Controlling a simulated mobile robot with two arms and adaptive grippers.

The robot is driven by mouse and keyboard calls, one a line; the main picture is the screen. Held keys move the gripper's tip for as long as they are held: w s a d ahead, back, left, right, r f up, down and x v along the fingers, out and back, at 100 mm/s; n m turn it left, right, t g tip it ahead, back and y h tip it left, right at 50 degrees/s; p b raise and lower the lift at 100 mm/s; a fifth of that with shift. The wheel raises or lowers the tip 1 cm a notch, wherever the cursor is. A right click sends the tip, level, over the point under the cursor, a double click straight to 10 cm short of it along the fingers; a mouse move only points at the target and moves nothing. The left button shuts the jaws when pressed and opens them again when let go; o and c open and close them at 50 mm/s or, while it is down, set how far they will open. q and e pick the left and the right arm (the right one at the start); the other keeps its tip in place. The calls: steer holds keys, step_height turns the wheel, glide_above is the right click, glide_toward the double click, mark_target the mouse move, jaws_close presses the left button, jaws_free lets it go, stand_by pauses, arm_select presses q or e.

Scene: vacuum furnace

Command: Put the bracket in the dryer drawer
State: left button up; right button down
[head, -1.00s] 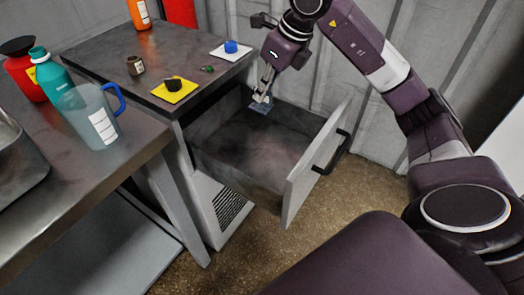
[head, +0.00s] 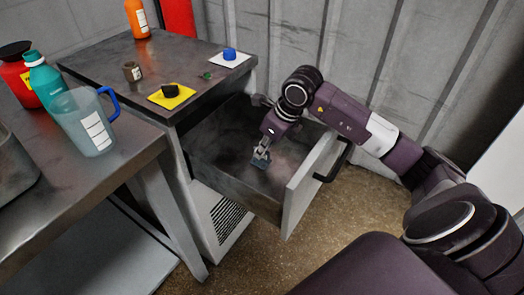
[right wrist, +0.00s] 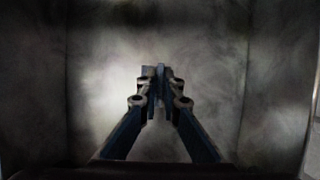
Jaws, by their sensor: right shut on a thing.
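The dryer drawer (head: 296,190) is pulled open under the dark-topped cabinet, and its inside looks empty. My right gripper (head: 260,158) reaches down into the drawer and is shut on the bracket (head: 258,164), a small blue-grey piece at the fingertips. In the right wrist view the right gripper (right wrist: 157,80) has its fingertips together, with a thin edge of the bracket (right wrist: 161,72) between them. The drawer's dim grey inside fills the background there. I cannot tell whether the bracket touches the drawer floor. My left gripper is not in view.
A pitcher (head: 85,125) stands on the left bench. The drawer handle (head: 335,165) sticks out front.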

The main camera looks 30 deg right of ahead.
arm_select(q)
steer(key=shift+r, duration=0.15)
arm_select(e)
steer(key=shift+f, duration=0.1)
steer(key=c, duration=2.6)
jaws_free()
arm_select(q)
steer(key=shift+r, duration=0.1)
arm_select(e)
steer(key=o, duration=0.5)
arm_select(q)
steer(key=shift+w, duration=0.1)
